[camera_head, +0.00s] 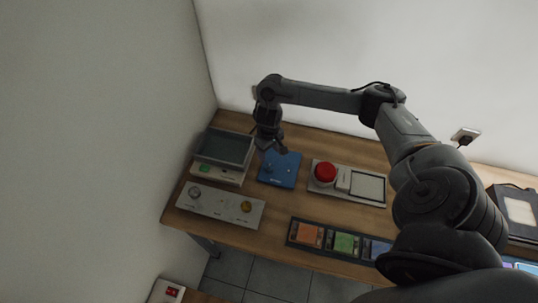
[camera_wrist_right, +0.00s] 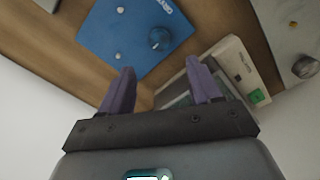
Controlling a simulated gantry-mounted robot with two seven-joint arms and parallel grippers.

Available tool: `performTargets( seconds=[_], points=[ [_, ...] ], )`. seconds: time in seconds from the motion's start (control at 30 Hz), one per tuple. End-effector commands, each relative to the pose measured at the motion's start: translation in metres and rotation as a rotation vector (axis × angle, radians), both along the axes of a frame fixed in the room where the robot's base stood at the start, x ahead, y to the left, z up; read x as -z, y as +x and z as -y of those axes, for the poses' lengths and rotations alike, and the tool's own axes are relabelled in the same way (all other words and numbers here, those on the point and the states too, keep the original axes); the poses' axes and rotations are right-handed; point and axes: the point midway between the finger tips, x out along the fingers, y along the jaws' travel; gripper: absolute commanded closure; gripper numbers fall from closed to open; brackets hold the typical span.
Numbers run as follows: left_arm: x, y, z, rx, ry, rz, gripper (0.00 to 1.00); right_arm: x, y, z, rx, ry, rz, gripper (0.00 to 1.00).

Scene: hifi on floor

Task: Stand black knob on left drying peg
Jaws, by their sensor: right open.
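The blue board (camera_head: 285,177) lies on the wooden table and also shows in the right wrist view (camera_wrist_right: 95,37). It carries small pale pegs (camera_wrist_right: 119,56). A round black knob (camera_wrist_right: 158,38) sits on the board, on the side towards the grey device; in the head view it is a small dark spot (camera_head: 270,168). Any peg under it is hidden. My right gripper (camera_wrist_right: 160,88) is open and empty, with its fingers apart from the knob; in the head view it hangs above the board's back left corner (camera_head: 268,148). My left gripper is out of view.
A grey device (camera_head: 225,148) with a green button stands left of the board. A pale panel (camera_head: 222,204) with silver and gold knobs lies in front. A red button unit (camera_head: 326,172) is to the right. A tray of coloured compartments (camera_head: 340,243) lies along the front edge.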

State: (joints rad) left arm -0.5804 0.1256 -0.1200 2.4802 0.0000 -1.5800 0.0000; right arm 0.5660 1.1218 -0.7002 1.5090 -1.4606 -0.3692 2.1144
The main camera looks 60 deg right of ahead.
Motion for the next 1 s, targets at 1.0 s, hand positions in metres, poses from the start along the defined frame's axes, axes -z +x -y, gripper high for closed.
performTargets(
  seconds=[1.0],
  points=[
    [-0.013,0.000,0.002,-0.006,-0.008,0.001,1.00,-0.037,-0.060,-0.300,-0.593,-0.093,0.522,0.37]
  ],
)
